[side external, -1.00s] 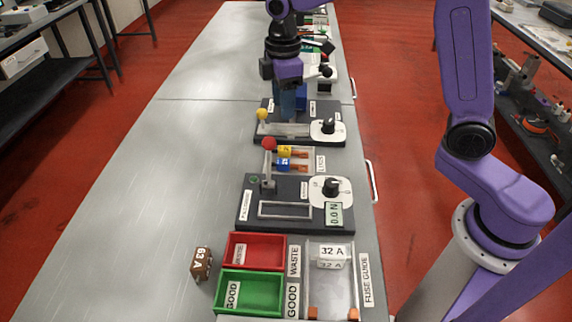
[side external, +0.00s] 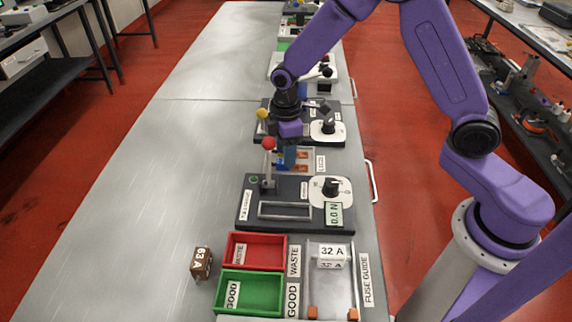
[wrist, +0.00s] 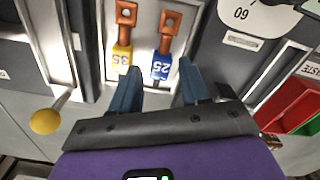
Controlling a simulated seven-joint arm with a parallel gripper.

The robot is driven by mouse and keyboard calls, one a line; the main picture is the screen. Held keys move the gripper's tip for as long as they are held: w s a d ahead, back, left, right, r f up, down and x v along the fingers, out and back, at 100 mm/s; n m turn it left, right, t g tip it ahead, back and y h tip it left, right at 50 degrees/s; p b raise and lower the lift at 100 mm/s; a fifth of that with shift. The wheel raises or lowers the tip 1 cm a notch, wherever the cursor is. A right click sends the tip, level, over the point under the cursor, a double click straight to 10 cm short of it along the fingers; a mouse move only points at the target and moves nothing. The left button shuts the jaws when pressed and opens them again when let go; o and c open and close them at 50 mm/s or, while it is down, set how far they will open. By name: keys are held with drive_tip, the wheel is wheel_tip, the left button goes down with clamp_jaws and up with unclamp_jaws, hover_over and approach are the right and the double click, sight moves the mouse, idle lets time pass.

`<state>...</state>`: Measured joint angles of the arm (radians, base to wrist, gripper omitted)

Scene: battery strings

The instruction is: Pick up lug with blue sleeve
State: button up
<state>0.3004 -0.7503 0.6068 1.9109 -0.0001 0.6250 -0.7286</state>
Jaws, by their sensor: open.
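The lug with the blue sleeve (wrist: 161,67), marked 25, lies in a light tray with its copper eye end pointing away from my gripper. A lug with a yellow sleeve (wrist: 122,54), marked 35, lies beside it on the left. My gripper (wrist: 156,83) is open, with its two blue fingers on either side of the blue sleeve's near end in the wrist view; I cannot tell how high above it they are. In the side external view my gripper (side external: 287,160) is over the lug tray (side external: 312,151) and hides the sleeves. The copper ends (side external: 302,156) show there.
A red-knobbed lever (side external: 268,144) stands close to my gripper on the near panel. A yellow-knobbed lever (side external: 262,114) stands on the panel behind. A red bin (side external: 284,238) and a green bin (side external: 281,279) are nearer. The table's left side is mostly clear.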

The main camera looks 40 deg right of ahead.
drive_tip(key=shift+f, duration=1.05)
clamp_jaws()
drive_tip(key=shift+r, duration=0.15)
